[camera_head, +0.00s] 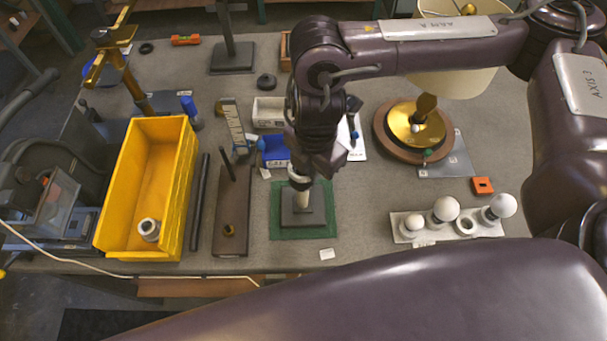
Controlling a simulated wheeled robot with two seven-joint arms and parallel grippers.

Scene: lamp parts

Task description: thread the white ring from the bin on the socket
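The yellow bin (184,190) stands at the left of the table. A pale grey-white ring (149,229) lies on its floor near the front end. A small dark stand (303,216) with a pale upright socket (303,199) sits on a green mat (326,232) near the front middle. My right gripper (300,180) points down at the top of this socket. A whitish, ring-like piece (296,171) shows at its fingertips. The arm hides most of the fingers, so I cannot tell whether they grip that piece or whether it encircles the socket. My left gripper is not in view.
A brown board (232,205) with posts and a black bar (200,205) lie between bin and mat. A white holder (466,229) with bulbs stands front right. A round wooden base (385,138) with a gold plate is behind it. A blue box (274,152) stands behind the mat.

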